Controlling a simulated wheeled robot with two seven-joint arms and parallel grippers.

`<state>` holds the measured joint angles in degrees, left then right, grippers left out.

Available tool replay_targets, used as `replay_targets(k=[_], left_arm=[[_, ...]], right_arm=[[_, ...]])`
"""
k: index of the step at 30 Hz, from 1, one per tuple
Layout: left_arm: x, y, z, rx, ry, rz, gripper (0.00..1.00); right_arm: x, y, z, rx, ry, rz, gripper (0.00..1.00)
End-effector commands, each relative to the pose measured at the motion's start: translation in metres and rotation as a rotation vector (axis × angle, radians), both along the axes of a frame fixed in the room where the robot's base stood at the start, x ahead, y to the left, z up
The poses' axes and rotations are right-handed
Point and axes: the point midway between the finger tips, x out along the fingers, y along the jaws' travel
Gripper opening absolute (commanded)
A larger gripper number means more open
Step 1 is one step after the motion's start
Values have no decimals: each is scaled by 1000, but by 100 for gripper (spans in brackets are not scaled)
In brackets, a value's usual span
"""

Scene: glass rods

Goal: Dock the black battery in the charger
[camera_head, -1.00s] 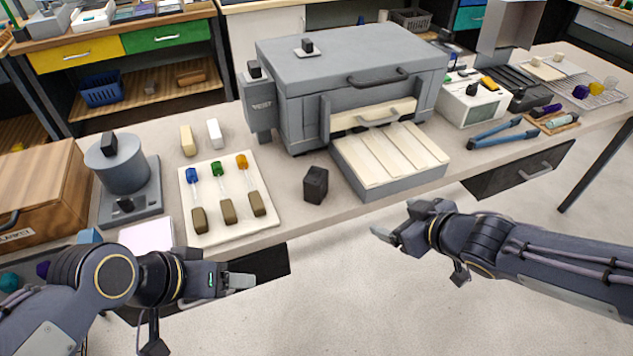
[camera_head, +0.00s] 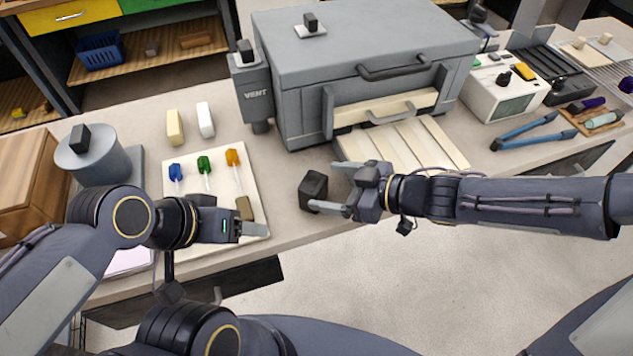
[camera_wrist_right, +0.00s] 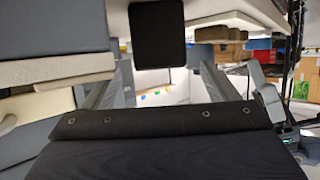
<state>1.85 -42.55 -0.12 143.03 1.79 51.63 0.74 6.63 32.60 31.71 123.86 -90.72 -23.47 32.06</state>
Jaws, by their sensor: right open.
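A black block (camera_head: 313,190), which I take to be the black battery, stands on the bench in front of the grey vented machine. My right gripper (camera_head: 322,186) is open just to its right, fingers pointing at it. In the right wrist view the dark block (camera_wrist_right: 157,35) shows ahead at the top, with nothing gripped between the fingers. My left gripper (camera_head: 250,230) hangs over the front edge of the cream board; its finger gap is not clear. I cannot tell for sure which device is the charger; a white device with a small screen (camera_head: 513,106) stands at the right.
The grey machine (camera_head: 365,55) has a cream slatted tray (camera_head: 440,140) in front, close behind my right gripper. A cream board (camera_head: 225,170) with coloured-handled tools lies left of the block. Blue-handled pliers (camera_head: 530,134) lie at right. Bare bench lies between board and block.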

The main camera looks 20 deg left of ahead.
Motion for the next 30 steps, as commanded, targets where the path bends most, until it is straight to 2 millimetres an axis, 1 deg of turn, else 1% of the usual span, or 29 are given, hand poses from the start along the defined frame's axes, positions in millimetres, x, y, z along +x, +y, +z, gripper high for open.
replay_targets(k=[1, 5, 9, 13, 16, 22, 23, 30], left_arm=[[0, 0, -7, 0, 0, 0, 62], [0, 0, -15, 0, 0, 0, 62], [0, 0, -28, 0, 0, 0, 62], [0, 0, -36, 0, 0, 0, 62], [0, 0, -38, 0, 0, 0, 62], [0, 0, -37, 0, 0, 0, 62], [0, 0, -37, 0, 0, 0, 62], [0, 0, -37, 0, 0, 0, 62]], right_arm=[[0, 6, -6, 0, 0, 4, 80], [3, 19, -12, -1, 0, 3, 80], [7, 38, -23, 0, -1, 4, 80], [11, 54, -28, -1, 0, 2, 80], [12, 59, -28, -2, -1, 0, 80], [13, 59, -27, -3, 0, -1, 80], [13, 59, -27, -3, 0, -1, 79], [13, 59, -27, -3, 0, -1, 47]])
